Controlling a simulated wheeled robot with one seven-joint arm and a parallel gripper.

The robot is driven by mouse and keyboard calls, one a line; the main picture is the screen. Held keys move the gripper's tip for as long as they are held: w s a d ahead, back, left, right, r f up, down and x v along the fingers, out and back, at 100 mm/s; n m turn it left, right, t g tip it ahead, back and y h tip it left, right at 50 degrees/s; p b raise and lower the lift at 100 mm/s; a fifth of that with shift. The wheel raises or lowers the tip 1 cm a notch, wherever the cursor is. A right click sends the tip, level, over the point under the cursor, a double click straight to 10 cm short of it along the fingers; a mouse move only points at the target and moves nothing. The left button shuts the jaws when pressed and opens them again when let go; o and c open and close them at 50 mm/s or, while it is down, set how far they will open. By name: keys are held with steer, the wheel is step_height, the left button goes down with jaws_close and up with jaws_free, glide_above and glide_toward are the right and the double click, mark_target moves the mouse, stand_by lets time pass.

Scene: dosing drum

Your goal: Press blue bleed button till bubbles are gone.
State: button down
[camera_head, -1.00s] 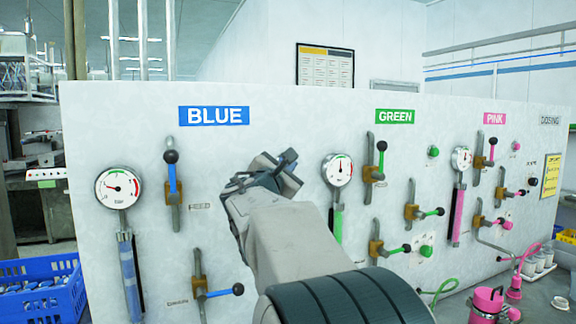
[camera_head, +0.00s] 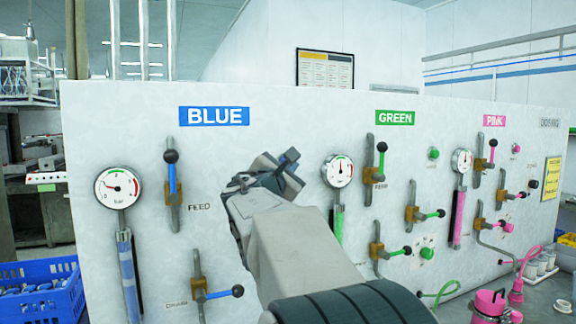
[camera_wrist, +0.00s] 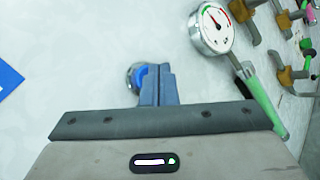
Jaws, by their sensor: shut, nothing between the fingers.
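The blue bleed button (camera_wrist: 146,76) shows in the wrist view as a blue cap in a metallic ring on the white panel, partly covered by my fingertips. My gripper (camera_wrist: 158,84) is shut and empty, its fingers over the right part of the button; I cannot tell if they touch or press it. In the head view my gripper (camera_head: 286,165) is in front of the panel to the right of the blue section, and my arm hides the button. The blue sight tube (camera_head: 130,275) stands below the blue gauge (camera_head: 118,187); bubbles are too small to make out.
The blue feed valve lever (camera_head: 172,175) and the blue drain lever (camera_head: 225,292) stick out left of my arm. The green gauge (camera_head: 338,170) is close to the right of my gripper. A blue crate (camera_head: 65,300) stands at the lower left.

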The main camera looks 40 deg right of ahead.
steer(key=shift+w, duration=0.3)
steer(key=shift+w+d, duration=0.15)
steer(key=shift+w, duration=0.3)
stand_by(0.7)
stand_by(0.3)
steer(key=shift+s+a+b, duration=0.2)
steer(key=shift+s+b, duration=0.35)
steer(key=shift+s, duration=0.35)
steer(key=s+b, duration=0.1)
steer(key=s, duration=0.1)
steer(key=s+a+b, duration=0.1)
steer(key=s, duration=0.2)
steer(key=shift+a, duration=0.1)
steer(key=shift+w, duration=0.1)
stand_by(2.8)
